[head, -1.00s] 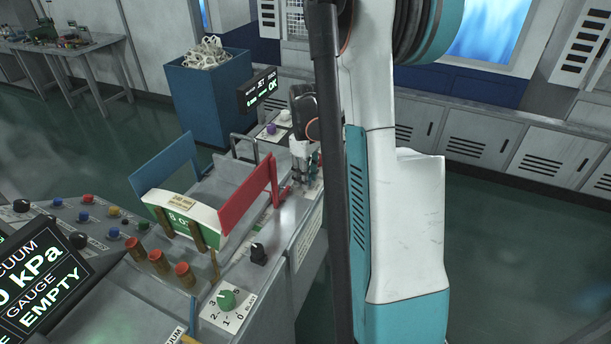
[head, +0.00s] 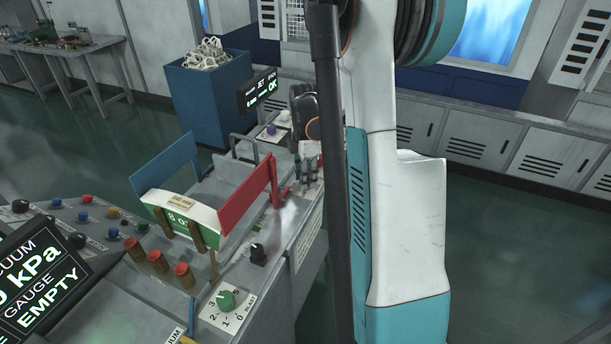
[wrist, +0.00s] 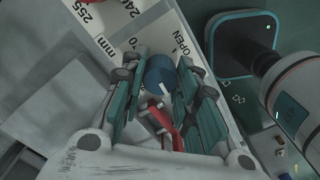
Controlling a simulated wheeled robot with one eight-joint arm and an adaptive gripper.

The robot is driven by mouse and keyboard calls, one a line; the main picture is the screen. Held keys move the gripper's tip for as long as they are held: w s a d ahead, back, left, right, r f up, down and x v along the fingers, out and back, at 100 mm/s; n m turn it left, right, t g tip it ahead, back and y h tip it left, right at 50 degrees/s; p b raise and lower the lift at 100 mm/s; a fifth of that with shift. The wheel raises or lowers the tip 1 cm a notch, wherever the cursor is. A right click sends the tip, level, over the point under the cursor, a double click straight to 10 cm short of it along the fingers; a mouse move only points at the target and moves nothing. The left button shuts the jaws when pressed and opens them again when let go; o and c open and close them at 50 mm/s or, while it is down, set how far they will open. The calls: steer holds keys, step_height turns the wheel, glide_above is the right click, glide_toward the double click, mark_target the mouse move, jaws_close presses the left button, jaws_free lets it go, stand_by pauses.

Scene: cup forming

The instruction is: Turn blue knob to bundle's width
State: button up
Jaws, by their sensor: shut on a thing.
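In the wrist view, the blue knob (wrist: 160,71) stands between the fingertips of my gripper (wrist: 161,64), with a white mark on it. The fingers are shut on it from both sides. In the head view, my gripper (head: 309,170) points down at the far right side of the machine, where the knob is hidden. A red board (head: 247,197) and a blue board (head: 165,172) stand apart, with a white-and-green labelled piece (head: 180,214) across their near ends. I cannot make out a bundle.
A green dial (head: 226,300) and a black knob (head: 258,254) sit on the machine's near right. A purple knob (head: 271,129) and a display reading "OK" (head: 259,91) are beyond. A blue bin (head: 208,100) stands behind. Floor at the right is clear.

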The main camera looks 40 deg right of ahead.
steer(key=shift+n, duration=1.7)
steer(key=o, duration=1.1)
steer(key=shift+c, duration=0.2)
steer(key=shift+r, duration=0.1)
step_height(320, 180, up, 12)
